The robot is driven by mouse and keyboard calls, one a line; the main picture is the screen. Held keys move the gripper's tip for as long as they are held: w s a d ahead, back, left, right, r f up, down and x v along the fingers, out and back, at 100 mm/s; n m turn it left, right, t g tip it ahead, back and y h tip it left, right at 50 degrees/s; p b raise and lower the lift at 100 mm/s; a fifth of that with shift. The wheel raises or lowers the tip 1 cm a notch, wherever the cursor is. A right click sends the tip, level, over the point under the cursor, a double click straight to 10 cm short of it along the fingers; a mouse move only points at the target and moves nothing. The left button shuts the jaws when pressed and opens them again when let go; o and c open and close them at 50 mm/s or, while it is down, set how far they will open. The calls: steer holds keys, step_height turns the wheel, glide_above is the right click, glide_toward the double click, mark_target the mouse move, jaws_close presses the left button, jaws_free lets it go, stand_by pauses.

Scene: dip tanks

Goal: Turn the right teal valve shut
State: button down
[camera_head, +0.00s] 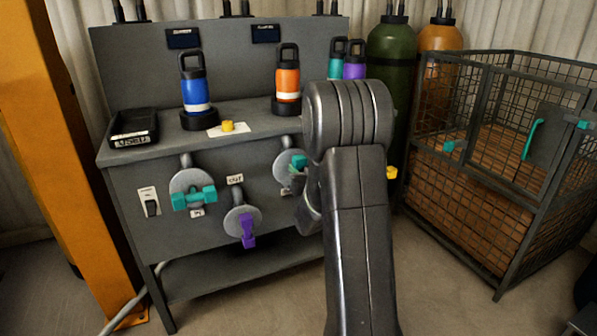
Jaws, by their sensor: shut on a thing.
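The right teal valve (299,161) is on the front panel of the grey bench. Its round grey plate (283,166) shows just left of my arm, and my arm hides much of the valve. My gripper (299,182) is mostly hidden behind my own arm links; the small part in view is at the teal handle, shut on it. The handle's exact angle cannot be told. The left teal valve (194,198) is on the same panel, its handle lying nearly level.
A purple-handled valve (248,230) sits between the teal ones, lower down. A switch (151,206) is at the left. Blue (196,92) and orange (288,82) bottles and a black tray (134,128) stand on the bench. A wire cage (455,205) stands right; an orange post (55,130) left.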

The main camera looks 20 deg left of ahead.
steer(key=m, duration=0.4)
steer(key=shift+w+d+f, duration=0.1)
steer(key=shift+w+d, duration=0.1)
steer(key=m, duration=0.4)
steer(key=shift+w+d+f+m, duration=0.15)
steer(key=shift+w+m, duration=0.05)
steer(key=shift+m, duration=0.2)
steer(key=shift+w+d+f+m+p, duration=0.1)
steer(key=shift+f+m+p, duration=0.1)
steer(key=shift+m, duration=1.15)
steer(key=shift+s+a+f+m+p, duration=0.1)
steer(key=shift+f+m, duration=0.05)
steer(key=shift+m, duration=1.15)
steer(key=shift+w+d+f+m+p, duration=0.1)
steer(key=shift+f+m, duration=0.1)
steer(key=shift+m, duration=1.15)
steer(key=c, duration=1.3)
jaws_free()
steer(key=shift+d, duration=0.1)
